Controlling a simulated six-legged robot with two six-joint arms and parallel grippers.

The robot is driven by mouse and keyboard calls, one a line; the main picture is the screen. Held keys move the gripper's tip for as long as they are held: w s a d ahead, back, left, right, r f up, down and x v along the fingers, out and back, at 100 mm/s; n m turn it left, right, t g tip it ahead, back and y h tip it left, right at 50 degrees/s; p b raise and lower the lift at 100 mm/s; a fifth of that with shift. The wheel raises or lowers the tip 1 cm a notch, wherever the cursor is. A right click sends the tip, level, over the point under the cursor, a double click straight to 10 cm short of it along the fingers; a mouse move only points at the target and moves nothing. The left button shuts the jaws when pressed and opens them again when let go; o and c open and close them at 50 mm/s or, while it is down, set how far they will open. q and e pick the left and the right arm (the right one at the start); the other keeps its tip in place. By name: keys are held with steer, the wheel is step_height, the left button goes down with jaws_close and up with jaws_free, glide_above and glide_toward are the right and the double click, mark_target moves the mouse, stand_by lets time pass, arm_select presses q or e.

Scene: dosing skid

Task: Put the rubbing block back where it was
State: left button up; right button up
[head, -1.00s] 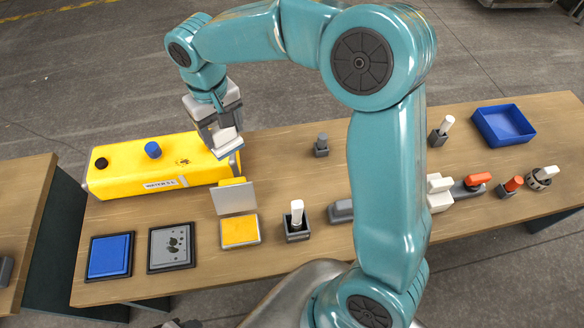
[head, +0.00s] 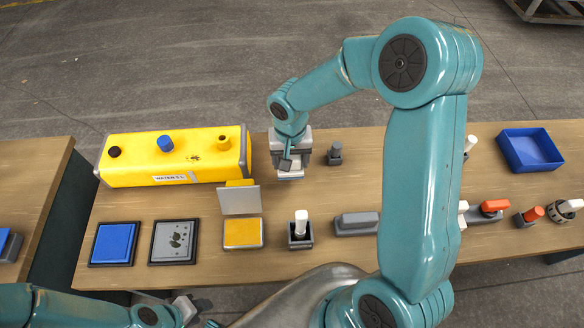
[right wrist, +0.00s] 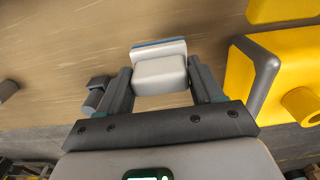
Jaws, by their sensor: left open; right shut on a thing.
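The rubbing block is a white block with a thin blue-grey sole. In the head view the block (head: 290,174) is just above or on the table, right of the yellow tank (head: 172,172); I cannot tell whether it touches the wood. My right gripper (head: 290,163) is shut on it from above. In the right wrist view the block (right wrist: 160,76) sits between the two dark fingers of the right gripper (right wrist: 160,85). My left gripper (head: 188,308) is at the bottom left of the head view, open and empty, in front of the table's near edge.
Near the front edge are a blue pad (head: 113,244), a leaf plate (head: 174,242), an open yellow pad (head: 242,234), a white-handled tool in a dark holder (head: 300,232) and a grey block (head: 356,223). A grey peg (head: 335,153) stands close right. A blue tray (head: 530,150) is far right.

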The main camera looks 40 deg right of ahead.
mark_target(291, 158)
step_height(291, 158, down, 4)
steer(key=shift+f+b, duration=0.15)
steer(key=shift+b, duration=0.3)
steer(key=o, duration=0.6)
steer(key=shift+f, duration=0.1)
steer(key=o, duration=0.4)
steer(key=shift+r, duration=0.3)
step_height(291, 158, up, 12)
steer(key=p, duration=0.2)
steer(key=shift+p, duration=0.4)
